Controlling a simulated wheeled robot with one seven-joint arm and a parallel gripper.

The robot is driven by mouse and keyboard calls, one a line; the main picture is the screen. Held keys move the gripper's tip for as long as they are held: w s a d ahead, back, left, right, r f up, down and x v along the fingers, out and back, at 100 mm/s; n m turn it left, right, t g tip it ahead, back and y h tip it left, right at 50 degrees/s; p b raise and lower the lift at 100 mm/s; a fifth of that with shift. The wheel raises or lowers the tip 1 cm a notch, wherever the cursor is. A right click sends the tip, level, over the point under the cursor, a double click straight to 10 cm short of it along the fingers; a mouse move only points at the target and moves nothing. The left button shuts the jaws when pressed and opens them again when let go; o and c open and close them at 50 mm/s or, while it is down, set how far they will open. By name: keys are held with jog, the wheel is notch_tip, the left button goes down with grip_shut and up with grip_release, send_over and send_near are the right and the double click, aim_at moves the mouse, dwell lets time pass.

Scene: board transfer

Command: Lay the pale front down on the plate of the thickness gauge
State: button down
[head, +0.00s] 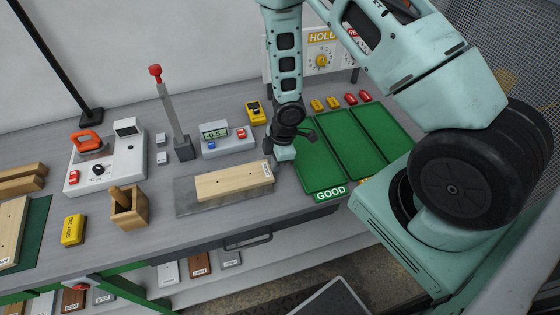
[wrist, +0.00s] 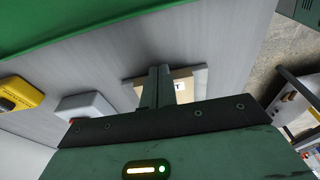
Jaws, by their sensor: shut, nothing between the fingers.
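A pale wooden front (head: 228,182) with a small white label at its right end lies flat on a dark grey plate (head: 186,204). The gauge's light box with a display (head: 226,140) stands just behind the plate. My gripper (head: 283,157) points down near the right end of the front; its fingers are together and hold nothing. In the wrist view the closed fingers (wrist: 156,86) hide part of the front (wrist: 183,89), and the plate (wrist: 201,78) shows around it. I cannot tell how high the fingertips are above the bench.
Green trays (head: 318,168), one marked GOOD, are to the right. A wooden box (head: 130,208), a yellow block (head: 73,230) and a white device (head: 110,158) stand to the left. Another pale board (head: 12,225) is at the far left. A red-topped lever (head: 170,105) stands behind.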

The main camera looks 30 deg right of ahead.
aim_at(260, 171)
jog(key=shift+w+a, duration=0.2)
jog(key=shift+a, duration=0.5)
jog(key=shift+w+a, duration=0.25)
jog(key=shift+a, duration=0.5)
jog(key=shift+w+a, duration=0.2)
jog(key=shift+a, duration=0.6)
jog(key=shift+s+d, duration=0.15)
jog(key=shift+d, duration=0.45)
jog(key=shift+s+d, duration=0.15)
jog(key=shift+d, duration=0.45)
notch_tip(260, 171, up, 7)
jog(key=p, duration=0.6)
jog(key=shift+r+p, duration=0.1)
jog(key=shift+p, duration=0.25)
